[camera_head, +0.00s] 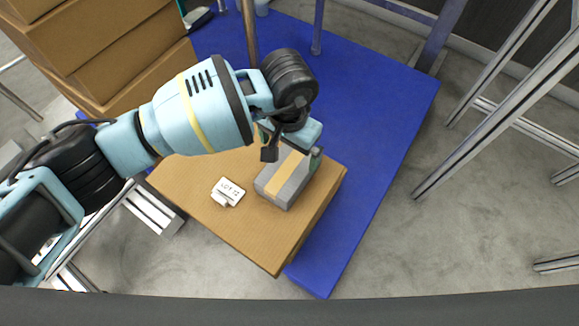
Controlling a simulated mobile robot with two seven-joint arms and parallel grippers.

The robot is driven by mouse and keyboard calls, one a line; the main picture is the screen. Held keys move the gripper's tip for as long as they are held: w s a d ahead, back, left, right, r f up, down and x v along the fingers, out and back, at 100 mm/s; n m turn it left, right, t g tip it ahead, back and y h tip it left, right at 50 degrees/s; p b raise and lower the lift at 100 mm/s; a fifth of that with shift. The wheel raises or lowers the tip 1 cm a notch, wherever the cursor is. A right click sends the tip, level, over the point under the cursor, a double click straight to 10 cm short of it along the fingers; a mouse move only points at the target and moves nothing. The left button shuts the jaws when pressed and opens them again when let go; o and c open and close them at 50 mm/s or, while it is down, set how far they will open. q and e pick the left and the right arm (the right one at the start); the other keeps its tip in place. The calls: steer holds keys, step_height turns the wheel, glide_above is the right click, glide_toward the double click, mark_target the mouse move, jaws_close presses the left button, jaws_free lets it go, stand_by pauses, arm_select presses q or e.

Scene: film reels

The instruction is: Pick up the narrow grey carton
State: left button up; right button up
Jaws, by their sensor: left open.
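The narrow grey carton (290,194), with a tan band along its top, lies on a brown cardboard box (230,236). My left gripper (290,155) is open at the carton's far end. One dark finger shows on the near left side and another part shows at the right of the carton. The wrist hides the far end of the carton, and I cannot tell whether the fingers touch it. My right gripper is not in view.
The box rests on a blue surface (375,130). Large stacked cartons (110,50) stand at the upper left. Metal frame legs (500,110) stand at the right.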

mark_target(289, 166)
arm_select(q)
steer(key=shift+s+f, duration=0.1)
steer(key=shift+f, duration=0.35)
steer(key=shift+f+b, duration=0.4)
steer(key=shift+f, duration=0.55)
steer(key=f, duration=0.1)
steer(key=f+b, duration=0.1)
steer(key=f, duration=0.2)
steer(key=shift+s+f, duration=0.15)
steer(key=shift+s, duration=0.25)
steer(key=shift+w+f+b, duration=0.1)
steer(key=shift+f+b, duration=0.25)
steer(key=shift+f, duration=0.05)
steer(key=c, duration=0.9)
steer(key=shift+c, duration=1.2)
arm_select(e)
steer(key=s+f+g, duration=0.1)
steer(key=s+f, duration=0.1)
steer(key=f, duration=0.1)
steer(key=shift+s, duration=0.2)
arm_select(q)
steer(key=shift+r, duration=0.2)
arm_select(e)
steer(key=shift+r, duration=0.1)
